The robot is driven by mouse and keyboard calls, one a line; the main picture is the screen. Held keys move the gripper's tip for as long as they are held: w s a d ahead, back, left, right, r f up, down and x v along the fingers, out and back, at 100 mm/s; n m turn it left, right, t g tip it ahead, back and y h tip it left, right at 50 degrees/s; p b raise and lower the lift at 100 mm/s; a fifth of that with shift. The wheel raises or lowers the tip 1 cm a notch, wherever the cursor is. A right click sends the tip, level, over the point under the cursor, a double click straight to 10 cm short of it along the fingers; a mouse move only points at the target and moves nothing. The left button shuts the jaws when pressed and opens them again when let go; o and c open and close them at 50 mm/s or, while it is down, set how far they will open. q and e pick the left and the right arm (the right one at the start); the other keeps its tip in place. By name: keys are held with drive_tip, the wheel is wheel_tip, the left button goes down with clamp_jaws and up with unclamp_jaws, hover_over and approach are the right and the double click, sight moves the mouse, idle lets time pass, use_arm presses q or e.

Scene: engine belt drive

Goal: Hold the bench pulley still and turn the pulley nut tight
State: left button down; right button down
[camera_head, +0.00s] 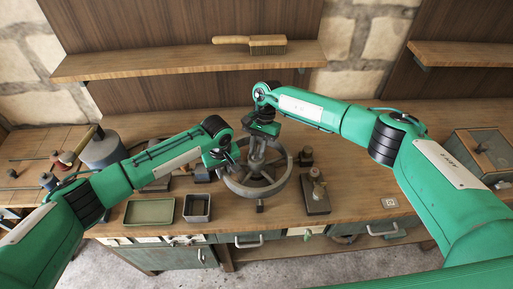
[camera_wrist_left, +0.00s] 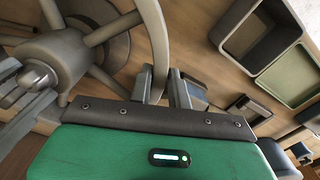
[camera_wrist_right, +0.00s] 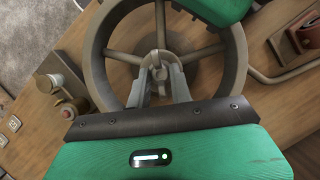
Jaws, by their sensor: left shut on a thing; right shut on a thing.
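The bench pulley (camera_head: 283,184) is a grey spoked wheel lying flat on a stand on the bench. My left gripper (camera_head: 230,163) is shut on its rim at the left side; in the left wrist view the rim (camera_wrist_left: 154,25) runs between the fingers (camera_wrist_left: 162,82). My right gripper (camera_head: 258,141) points down over the hub. In the right wrist view its fingers (camera_wrist_right: 157,82) close around the small metal pulley nut (camera_wrist_right: 157,68) at the hub's centre. The nut also shows in the left wrist view (camera_wrist_left: 36,78). In the head view the right gripper hides it.
A green tray (camera_head: 150,211) and a dark grey bin (camera_head: 197,208) lie left of the pulley. A block with a brass-coloured fitting (camera_head: 317,195) stands to its right. A brush (camera_head: 250,43) lies on the shelf above. The bench front right is mostly clear.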

use_arm(q)
drive_tip(key=shift+d+r, duration=0.1)
drive_tip(key=shift+d, duration=0.25)
use_arm(e)
drive_tip(key=m+t+y, duration=0.1)
drive_tip(key=m, duration=0.5)
drive_tip(key=shift+s+r+t+y, duration=0.1)
drive_tip(key=shift+s+t+y, duration=0.1)
drive_tip(key=shift+t+y, duration=0.2)
drive_tip(key=m+t, duration=0.1)
drive_tip(key=m, duration=0.2)
drive_tip(key=m+t, duration=0.1)
drive_tip(key=m, duration=0.2)
drive_tip(key=shift+s+y, duration=0.2)
drive_tip(key=shift+y, duration=0.1)
drive_tip(key=c, duration=1.4)
unclamp_jaws()
drive_tip(key=shift+a, duration=0.1)
use_arm(q)
drive_tip(key=shift+a, duration=0.1)
use_arm(e)
drive_tip(key=shift+o, duration=0.7)
